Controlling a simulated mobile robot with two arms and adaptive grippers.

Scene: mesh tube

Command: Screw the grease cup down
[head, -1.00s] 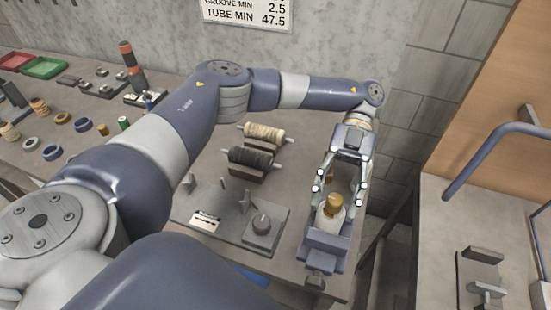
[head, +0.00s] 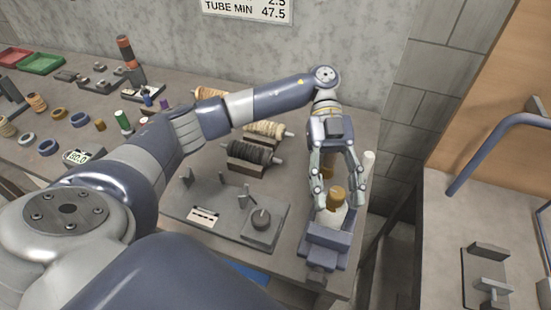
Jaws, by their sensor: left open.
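The brass grease cup (head: 336,197) sits upright on a pale body (head: 331,218), which is held in a blue-grey vise (head: 326,243) at the front right of the bench. In the head view my left gripper (head: 340,202) points down over it. Its fingers are open, one on each side of the brass cup. I cannot tell whether either fingertip touches it. The cup's threads are too small to make out. My right gripper is not in view.
A pale upright cylinder (head: 368,163) stands behind the gripper. The bench's right edge is close to the vise.

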